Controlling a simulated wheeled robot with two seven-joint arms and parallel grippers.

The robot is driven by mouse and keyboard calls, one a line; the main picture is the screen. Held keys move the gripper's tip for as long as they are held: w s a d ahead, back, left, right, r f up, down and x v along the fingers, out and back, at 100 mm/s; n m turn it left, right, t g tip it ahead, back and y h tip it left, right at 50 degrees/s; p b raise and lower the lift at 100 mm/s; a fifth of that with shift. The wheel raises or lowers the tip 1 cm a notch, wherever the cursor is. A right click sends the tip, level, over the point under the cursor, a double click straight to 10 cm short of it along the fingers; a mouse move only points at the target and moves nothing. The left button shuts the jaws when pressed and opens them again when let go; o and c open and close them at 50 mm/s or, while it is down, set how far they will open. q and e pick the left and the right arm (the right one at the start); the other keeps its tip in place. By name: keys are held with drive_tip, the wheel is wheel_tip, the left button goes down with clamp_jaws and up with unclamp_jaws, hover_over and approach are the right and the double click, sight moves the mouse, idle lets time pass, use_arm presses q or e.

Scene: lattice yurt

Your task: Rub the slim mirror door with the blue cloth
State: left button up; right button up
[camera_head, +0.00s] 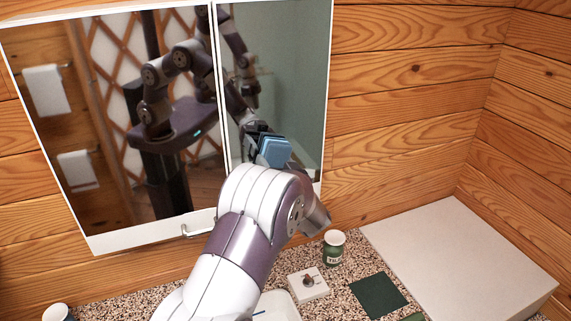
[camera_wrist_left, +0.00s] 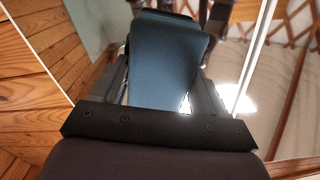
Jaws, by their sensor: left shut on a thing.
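The slim mirror door (camera_head: 285,60) is the narrow right-hand door of a white-edged wall cabinet. It looks shut, and it also shows behind the cloth in the left wrist view (camera_wrist_left: 95,25). My left gripper (camera_head: 262,146) is in front of its lower part, shut on the blue cloth (camera_head: 276,152). The folded cloth fills the space between the fingers in the left wrist view (camera_wrist_left: 165,65). I cannot tell whether the cloth touches the glass. My left forearm hides the door's lower left corner. My right gripper is seen only as part of my reflection, if at all.
The wide mirror door (camera_head: 85,190) is on the left, with a handle (camera_head: 198,231) below. A pale raised slab (camera_head: 460,255) fills the right corner.

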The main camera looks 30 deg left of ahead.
use_arm(q)
drive_tip(key=shift+s+d, duration=0.2)
drive_tip(key=shift+d, duration=0.15)
drive_tip(key=v, duration=0.5)
drive_tip(key=shift+s, duration=0.1)
drive_tip(key=shift+f, duration=0.1)
drive_tip(key=v, duration=0.3)
drive_tip(key=shift+p, duration=0.4)
